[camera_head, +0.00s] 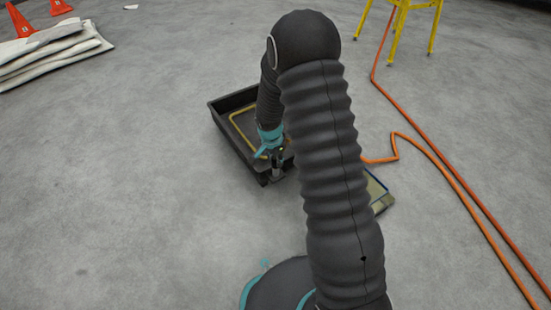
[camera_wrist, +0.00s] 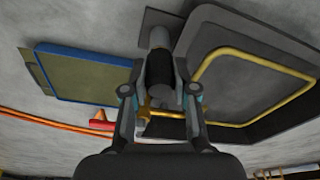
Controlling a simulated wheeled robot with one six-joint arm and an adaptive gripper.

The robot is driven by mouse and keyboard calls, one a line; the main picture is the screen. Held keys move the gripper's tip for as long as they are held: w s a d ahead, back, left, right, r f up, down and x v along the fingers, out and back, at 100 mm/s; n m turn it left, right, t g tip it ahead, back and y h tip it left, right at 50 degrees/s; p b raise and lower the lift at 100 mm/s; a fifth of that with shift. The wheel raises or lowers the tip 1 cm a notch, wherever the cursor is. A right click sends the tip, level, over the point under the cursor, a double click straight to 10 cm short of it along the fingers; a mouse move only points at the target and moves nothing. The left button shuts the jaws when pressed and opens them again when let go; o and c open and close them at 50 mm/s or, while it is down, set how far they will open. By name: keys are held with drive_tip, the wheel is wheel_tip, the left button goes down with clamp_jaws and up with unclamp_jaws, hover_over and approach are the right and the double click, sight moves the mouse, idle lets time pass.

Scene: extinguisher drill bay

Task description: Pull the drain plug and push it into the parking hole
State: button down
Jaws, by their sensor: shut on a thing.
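My gripper (camera_wrist: 157,92) is shut on a dark cylinder, which looks like the drain plug (camera_wrist: 160,68). A lighter grey cylindrical part (camera_wrist: 159,38) lines up with its far end, over a flat dark tab at the tray's corner. I cannot tell whether the plug is seated in it or apart from it. The black tray (camera_head: 218,117) stands on the floor, with a yellow line or bar inside; it also shows in the wrist view (camera_wrist: 188,32). In the head view my gripper (camera_head: 277,160) is at the tray's near corner. I cannot make out the parking hole.
A blue-edged flat panel (camera_wrist: 80,75) lies beside the tray, partly behind my arm in the head view (camera_head: 378,190). An orange hose (camera_head: 440,165) runs along the right, near a yellow stand (camera_head: 398,20). Folded sheets (camera_head: 55,50) and cones (camera_head: 20,20) are far left.

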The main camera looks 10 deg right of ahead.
drive_tip(key=c, duration=0.8)
unclamp_jaws()
drive_tip(key=r, duration=0.4)
drive_tip(key=a+r, duration=0.1)
drive_tip(key=r, duration=0.3)
drive_tip(key=s+r, duration=0.1)
drive_tip(key=r, duration=0.3)
drive_tip(key=shift+a, duration=0.2)
drive_tip(key=shift+s, duration=0.1)
